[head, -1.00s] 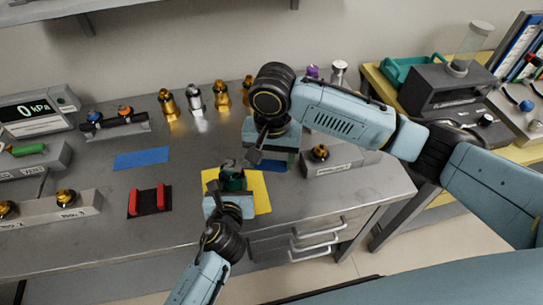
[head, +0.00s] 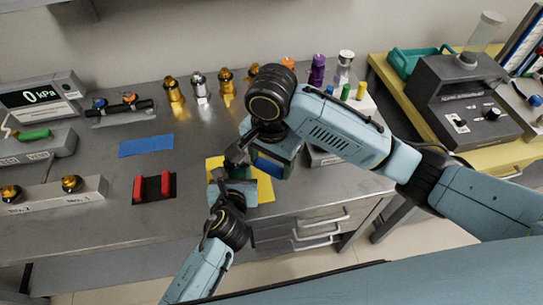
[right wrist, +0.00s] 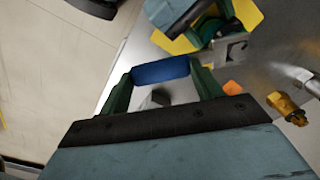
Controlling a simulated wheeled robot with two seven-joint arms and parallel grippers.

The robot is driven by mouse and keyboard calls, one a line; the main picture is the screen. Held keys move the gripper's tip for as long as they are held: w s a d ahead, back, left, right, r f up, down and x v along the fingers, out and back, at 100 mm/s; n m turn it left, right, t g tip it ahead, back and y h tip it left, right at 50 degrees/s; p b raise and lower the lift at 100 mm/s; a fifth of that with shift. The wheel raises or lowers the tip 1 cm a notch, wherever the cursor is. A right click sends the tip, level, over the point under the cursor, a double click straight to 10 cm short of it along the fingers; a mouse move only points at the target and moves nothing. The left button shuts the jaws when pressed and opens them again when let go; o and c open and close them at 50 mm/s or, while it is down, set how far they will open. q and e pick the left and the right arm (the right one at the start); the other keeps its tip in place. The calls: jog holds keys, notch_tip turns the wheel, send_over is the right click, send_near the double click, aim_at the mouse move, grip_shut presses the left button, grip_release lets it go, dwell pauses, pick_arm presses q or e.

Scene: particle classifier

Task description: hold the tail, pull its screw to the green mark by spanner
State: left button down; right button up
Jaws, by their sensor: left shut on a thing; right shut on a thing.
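My left gripper (head: 238,172) is shut over the yellow mat (head: 264,189). The tail is in it, mostly hidden by the fingers; its screw and the green mark cannot be made out. My right gripper (head: 270,160) is shut on the spanner, close to the right of the left gripper. In the right wrist view the spanner's blue handle (right wrist: 160,72) lies between the green fingers, and its metal open end (right wrist: 230,49) points toward the left gripper (right wrist: 208,25). The open end is close to the left fingers; whether it touches the screw cannot be told.
A red holder on a black base (head: 154,187) and a blue mat (head: 146,146) lie to the left. Gold and silver parts (head: 199,88) stand along the back. A pressure display (head: 40,98) reads 0 kPa. A grey machine (head: 460,100) stands on the yellow table at right.

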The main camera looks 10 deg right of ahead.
pick_arm(q)
jog(key=shift+w+a, duration=0.1)
jog(key=shift+a, duration=0.15)
pick_arm(e)
jog(key=shift+s+d, duration=0.65)
jog(key=shift+d, duration=0.1)
pick_arm(q)
jog(key=shift+d, duration=0.2)
pick_arm(e)
jog(key=shift+s+d, duration=0.55)
jog(key=shift+d, duration=0.05)
jog(key=shift+r, duration=0.1)
jog(key=r, duration=0.4)
jog(key=shift+s+d+r, duration=0.35)
jog(key=shift+r, duration=0.05)
pick_arm(q)
jog(key=c, duration=0.7)
grip_release()
